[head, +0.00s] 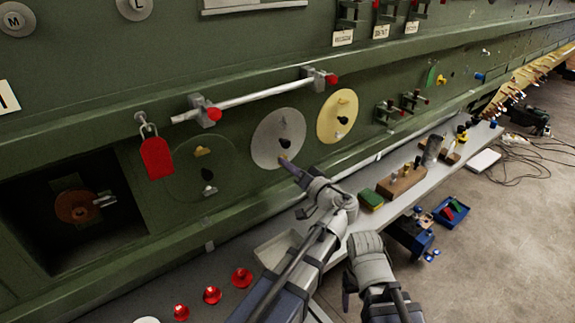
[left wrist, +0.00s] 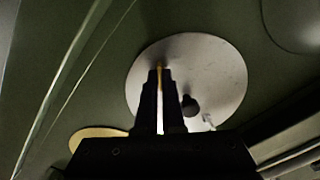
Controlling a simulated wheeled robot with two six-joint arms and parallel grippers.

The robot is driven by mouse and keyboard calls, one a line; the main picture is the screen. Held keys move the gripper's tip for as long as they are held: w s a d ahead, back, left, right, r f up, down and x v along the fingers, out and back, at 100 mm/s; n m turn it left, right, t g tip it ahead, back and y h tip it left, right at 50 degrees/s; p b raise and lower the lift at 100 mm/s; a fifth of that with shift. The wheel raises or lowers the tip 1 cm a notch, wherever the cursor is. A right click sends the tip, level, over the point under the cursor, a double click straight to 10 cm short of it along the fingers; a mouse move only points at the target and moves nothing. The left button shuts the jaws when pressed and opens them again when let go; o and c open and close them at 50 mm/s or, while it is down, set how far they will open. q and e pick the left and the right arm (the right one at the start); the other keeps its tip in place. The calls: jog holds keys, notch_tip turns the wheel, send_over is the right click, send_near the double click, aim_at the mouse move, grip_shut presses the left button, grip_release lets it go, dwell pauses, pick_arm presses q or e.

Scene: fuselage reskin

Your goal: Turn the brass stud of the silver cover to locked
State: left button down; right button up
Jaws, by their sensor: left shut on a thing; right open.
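The silver cover (head: 272,130) is a round disc on the green fuselage wall, with a black knob (head: 284,142) near its middle. My left gripper (head: 287,160) reaches up to the cover's lower edge. In the left wrist view, the silver cover (left wrist: 217,75) fills the middle and the black knob (left wrist: 190,104) sits right of the fingers. The left gripper (left wrist: 160,72) is shut on the brass stud (left wrist: 160,76), a thin brass strip between its fingertips; the stud's angle is hard to tell. My right gripper (head: 350,288) is open and empty, low in front of the bench.
A yellow cover (head: 338,108) is right of the silver one, a green cover (head: 195,178) left. A silver rod (head: 255,97) in clamps runs above. A red tag (head: 156,157) hangs beside an open bay (head: 60,235). The bench holds red knobs (head: 212,295) and a wooden block (head: 402,182).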

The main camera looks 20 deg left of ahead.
pick_arm(q)
jog(key=shift+m, duration=5.1)
jog(key=c, duration=1)
grip_release()
jog(key=shift+s, duration=0.1)
